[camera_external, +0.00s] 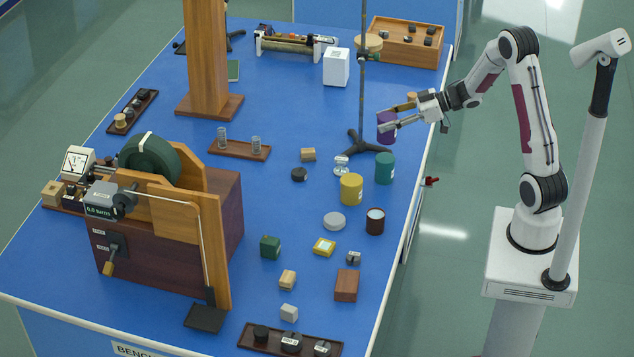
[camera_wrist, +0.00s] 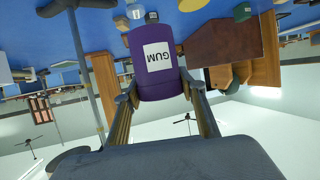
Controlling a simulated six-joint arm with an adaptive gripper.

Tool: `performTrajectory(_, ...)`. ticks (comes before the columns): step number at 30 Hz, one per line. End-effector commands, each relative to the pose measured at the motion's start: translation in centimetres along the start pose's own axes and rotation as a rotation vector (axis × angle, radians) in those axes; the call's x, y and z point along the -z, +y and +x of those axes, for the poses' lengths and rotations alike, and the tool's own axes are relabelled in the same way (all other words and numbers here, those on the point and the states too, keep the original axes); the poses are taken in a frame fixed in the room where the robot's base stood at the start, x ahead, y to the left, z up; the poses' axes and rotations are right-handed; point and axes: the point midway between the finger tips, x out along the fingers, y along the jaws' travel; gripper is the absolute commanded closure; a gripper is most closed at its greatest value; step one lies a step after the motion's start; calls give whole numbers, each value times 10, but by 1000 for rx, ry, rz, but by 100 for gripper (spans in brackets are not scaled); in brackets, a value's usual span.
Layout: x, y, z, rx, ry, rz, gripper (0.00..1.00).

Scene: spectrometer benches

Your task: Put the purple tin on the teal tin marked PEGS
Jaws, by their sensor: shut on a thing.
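The purple tin (camera_external: 386,127) is held in my gripper (camera_external: 391,119), which is shut on it above the far right part of the blue bench.
A retort stand (camera_external: 362,90) rises close left of the purple tin, its tripod foot beside the teal tin. A yellow tin (camera_external: 351,189) and a dark brown open tin (camera_external: 375,221) stand nearer. An hourglass (camera_external: 341,166) is left. The bench's right edge is close.

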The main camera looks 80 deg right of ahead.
Motion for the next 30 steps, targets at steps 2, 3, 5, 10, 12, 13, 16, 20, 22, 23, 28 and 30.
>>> performTrajectory(2,-10,0,4,1,-1,3,84)
performTrajectory(3,-14,0,6,1,-1,2,84)
performTrajectory(5,-19,0,8,0,0,2,84)
performTrajectory(10,-24,0,10,0,1,-1,84)
performTrajectory(12,-25,0,10,0,1,-1,84)
performTrajectory(13,-25,0,10,0,1,-1,84)
performTrajectory(16,-25,0,10,0,1,-1,84)
performTrajectory(20,-25,0,11,0,1,-1,84)
performTrajectory(22,-27,0,11,0,1,0,84)
performTrajectory(23,-28,0,12,0,1,0,84)
performTrajectory(28,-41,0,17,0,1,2,84)
performTrajectory(30,-47,0,20,1,0,2,84)
